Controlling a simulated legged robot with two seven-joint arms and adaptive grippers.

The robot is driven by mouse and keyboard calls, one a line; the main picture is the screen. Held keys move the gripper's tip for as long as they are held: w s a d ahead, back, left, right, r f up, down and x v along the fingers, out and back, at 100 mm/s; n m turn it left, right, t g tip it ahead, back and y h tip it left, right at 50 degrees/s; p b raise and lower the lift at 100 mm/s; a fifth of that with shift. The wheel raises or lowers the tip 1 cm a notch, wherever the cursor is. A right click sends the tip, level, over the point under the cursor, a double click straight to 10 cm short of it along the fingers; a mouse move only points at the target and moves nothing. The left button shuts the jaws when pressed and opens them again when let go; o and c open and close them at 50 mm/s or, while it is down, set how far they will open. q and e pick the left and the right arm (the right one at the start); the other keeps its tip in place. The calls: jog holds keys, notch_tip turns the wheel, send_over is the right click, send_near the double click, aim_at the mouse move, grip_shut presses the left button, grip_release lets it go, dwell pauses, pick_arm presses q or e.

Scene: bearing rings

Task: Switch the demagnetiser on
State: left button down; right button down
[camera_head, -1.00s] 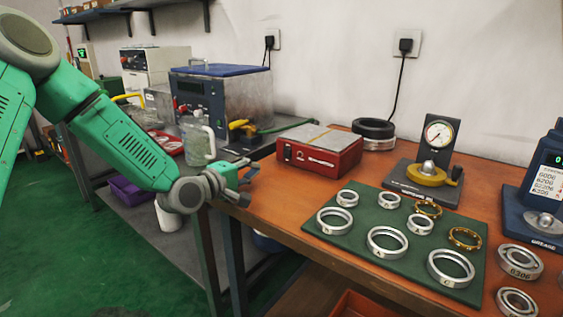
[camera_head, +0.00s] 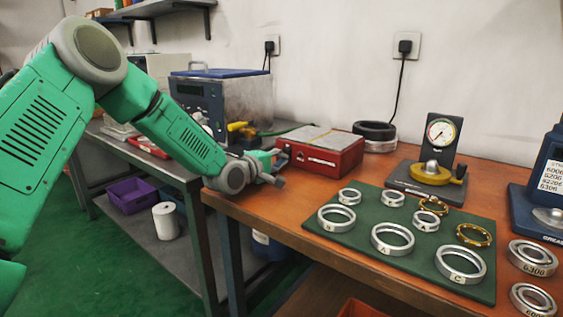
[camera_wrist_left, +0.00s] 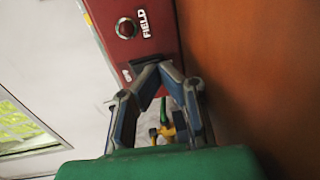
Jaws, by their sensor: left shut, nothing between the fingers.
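The demagnetiser (camera_head: 338,160) is a red box with a grey top plate, on the orange bench near its left part. Its red front face (camera_wrist_left: 150,14) also shows in the wrist view, with a round dark knob or lamp (camera_wrist_left: 126,28) beside the word FIELD. A small white mark lies lower on that face. My left gripper (camera_head: 281,170) is at the left end of the demagnetiser's front. Its fingers are shut and empty, with their tips (camera_wrist_left: 160,66) close by the white mark. They hide that part of the face; I cannot tell whether they touch it. My right gripper is not in view.
A green mat (camera_head: 345,232) with several rings lies to the right on the bench. A dial gauge stand (camera_head: 440,140) and a black ring stack (camera_head: 375,130) stand behind. A grey machine with a blue lid (camera_head: 245,95) stands to the left. Bare bench lies before the demagnetiser.

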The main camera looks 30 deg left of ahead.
pick_arm(q)
jog(key=shift+w, duration=0.15)
jog(key=shift+s, duration=0.35)
jog(key=s, duration=0.3)
jog(key=s+r, duration=0.1)
jog(key=s, duration=0.3)
jog(key=s+a, duration=0.1)
jog(key=s, duration=0.3)
jog(key=shift+r, duration=0.15)
jog(key=shift+s, duration=0.1)
